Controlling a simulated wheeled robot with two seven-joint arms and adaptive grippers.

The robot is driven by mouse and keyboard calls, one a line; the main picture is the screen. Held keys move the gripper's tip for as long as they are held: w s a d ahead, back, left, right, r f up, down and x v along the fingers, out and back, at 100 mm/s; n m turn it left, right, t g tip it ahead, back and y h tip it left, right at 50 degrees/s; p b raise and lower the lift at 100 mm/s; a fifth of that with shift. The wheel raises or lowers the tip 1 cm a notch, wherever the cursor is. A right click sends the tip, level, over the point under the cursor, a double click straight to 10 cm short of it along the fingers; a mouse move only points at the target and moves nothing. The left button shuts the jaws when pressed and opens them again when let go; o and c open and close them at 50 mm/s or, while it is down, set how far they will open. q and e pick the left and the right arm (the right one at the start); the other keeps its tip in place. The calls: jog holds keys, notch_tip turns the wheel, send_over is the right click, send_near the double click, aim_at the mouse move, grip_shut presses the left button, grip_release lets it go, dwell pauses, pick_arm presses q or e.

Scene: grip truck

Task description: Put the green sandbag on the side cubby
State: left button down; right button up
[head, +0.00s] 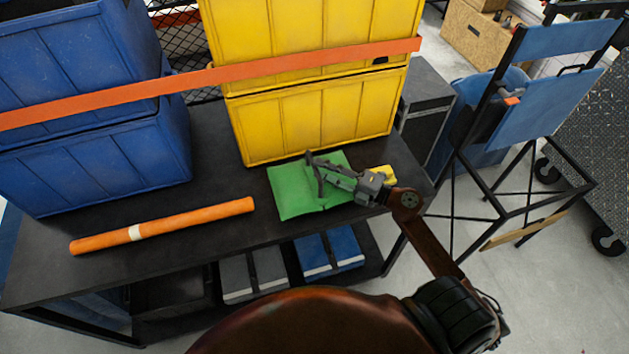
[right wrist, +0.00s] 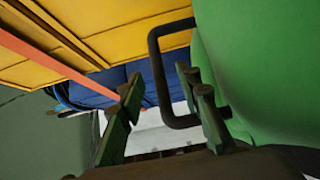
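The green sandbag (head: 290,192) lies flat on the dark cart top, in front of the yellow bins. In the right wrist view the green sandbag (right wrist: 265,70) fills the right side, and its dark loop handle (right wrist: 155,70) sticks out to the left. My right gripper (head: 316,173) is over the sandbag in the head view. In the right wrist view its fingers (right wrist: 160,105) are apart, with the handle showing between them; contact is not visible. Which opening is the side cubby is unclear; a dark box-like compartment (head: 425,110) stands at the cart's right end. My left gripper is not in view.
Yellow bins (head: 310,120) and blue bins (head: 90,165) stand at the back, with an orange strap (head: 200,78) across them. An orange roll (head: 165,225) lies on the left. Blue books or bags (head: 330,252) sit on the lower shelf. A blue folding chair (head: 545,100) stands right.

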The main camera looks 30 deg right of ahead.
aim_at(314, 166)
jog(key=x, duration=0.3)
jog(key=shift+w, duration=0.15)
grip_shut()
dwell(0.7)
jog(key=shift+r, duration=0.2)
